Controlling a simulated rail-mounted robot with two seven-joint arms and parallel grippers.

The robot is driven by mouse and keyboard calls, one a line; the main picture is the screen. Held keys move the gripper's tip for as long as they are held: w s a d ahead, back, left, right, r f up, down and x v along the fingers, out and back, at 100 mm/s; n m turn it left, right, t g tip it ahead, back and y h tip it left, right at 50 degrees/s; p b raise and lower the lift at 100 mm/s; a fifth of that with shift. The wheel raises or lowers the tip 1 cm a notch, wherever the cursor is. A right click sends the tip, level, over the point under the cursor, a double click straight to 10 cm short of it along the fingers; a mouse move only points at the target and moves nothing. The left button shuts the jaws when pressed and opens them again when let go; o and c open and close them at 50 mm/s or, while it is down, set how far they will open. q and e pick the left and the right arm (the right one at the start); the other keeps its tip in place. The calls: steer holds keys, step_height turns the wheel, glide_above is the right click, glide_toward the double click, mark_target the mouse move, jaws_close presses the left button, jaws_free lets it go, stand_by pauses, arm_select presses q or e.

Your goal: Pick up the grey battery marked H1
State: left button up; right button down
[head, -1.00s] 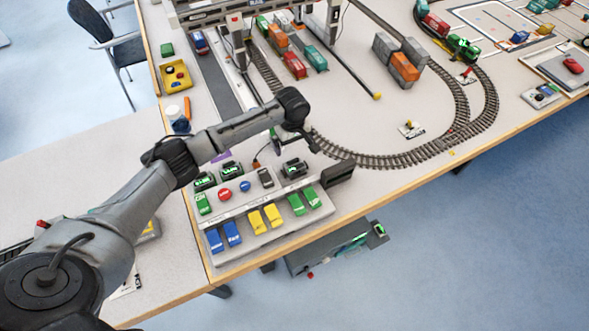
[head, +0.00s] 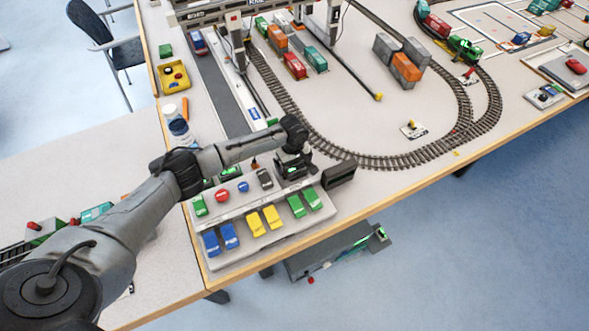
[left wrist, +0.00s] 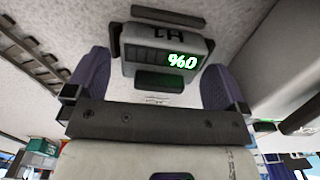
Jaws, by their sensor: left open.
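The grey battery marked H1 (left wrist: 160,48) shows upside down in the left wrist view, with a green display that appears to read 0%. My left gripper (left wrist: 156,70) is open, with one dark finger on each side of the battery and gaps between fingers and battery. In the head view my left gripper (head: 292,160) is at the back right end of the control panel and largely covers the battery's place. I cannot tell whether it touches anything. My right gripper is not in view.
The control panel (head: 265,240) carries blue, yellow, green and red controls. A dark box (head: 338,174) stands close to its right. Curved railway track (head: 390,161) runs behind. The table's front edge is near the panel.

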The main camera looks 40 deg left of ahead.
arm_select(q)
steer(key=shift+f, duration=0.15)
steer(key=shift+c, duration=0.3)
steer(key=c, duration=1)
